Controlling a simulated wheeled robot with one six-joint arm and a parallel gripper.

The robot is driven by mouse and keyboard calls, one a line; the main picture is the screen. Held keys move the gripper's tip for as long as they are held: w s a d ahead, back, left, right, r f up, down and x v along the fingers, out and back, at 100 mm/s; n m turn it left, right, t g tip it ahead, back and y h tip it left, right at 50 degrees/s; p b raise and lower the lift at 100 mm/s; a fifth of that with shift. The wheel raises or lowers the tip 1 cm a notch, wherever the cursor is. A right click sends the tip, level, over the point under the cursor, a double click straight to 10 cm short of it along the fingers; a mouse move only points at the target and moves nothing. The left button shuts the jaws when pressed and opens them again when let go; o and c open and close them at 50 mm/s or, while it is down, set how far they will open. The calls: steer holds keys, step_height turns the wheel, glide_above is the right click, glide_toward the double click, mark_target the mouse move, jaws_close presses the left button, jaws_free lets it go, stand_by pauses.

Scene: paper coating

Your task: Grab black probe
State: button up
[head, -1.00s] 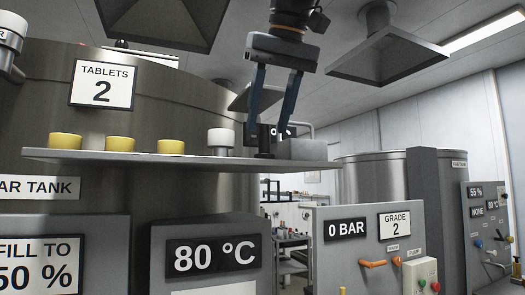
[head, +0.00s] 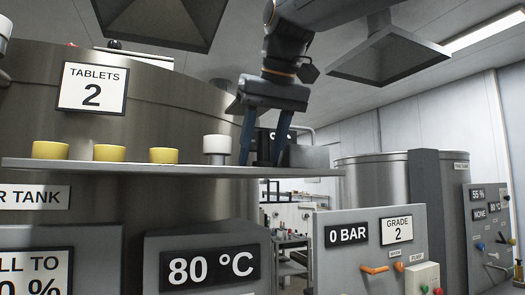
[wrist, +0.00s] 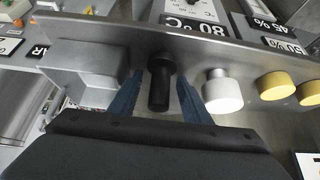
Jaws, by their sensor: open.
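The black probe (wrist: 160,85) stands on the steel shelf (wrist: 110,38), between the two blue fingers of my gripper (wrist: 160,98) in the wrist view. The fingers are apart, one on each side of the probe, with a gap visible on both sides. In the head view my gripper (head: 263,150) reaches down to the shelf (head: 110,168) near its right end. The probe is mostly hidden there behind the fingers.
A white-capped cylinder (head: 217,146) stands just left of my gripper, with yellow tablets (head: 109,153) further left. A grey block (head: 309,157) sits at the shelf's right end. A small black display (head: 272,137) is behind the fingers.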

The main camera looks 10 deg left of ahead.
jaws_close()
steer(key=shift+r, duration=0.1)
stand_by(0.3)
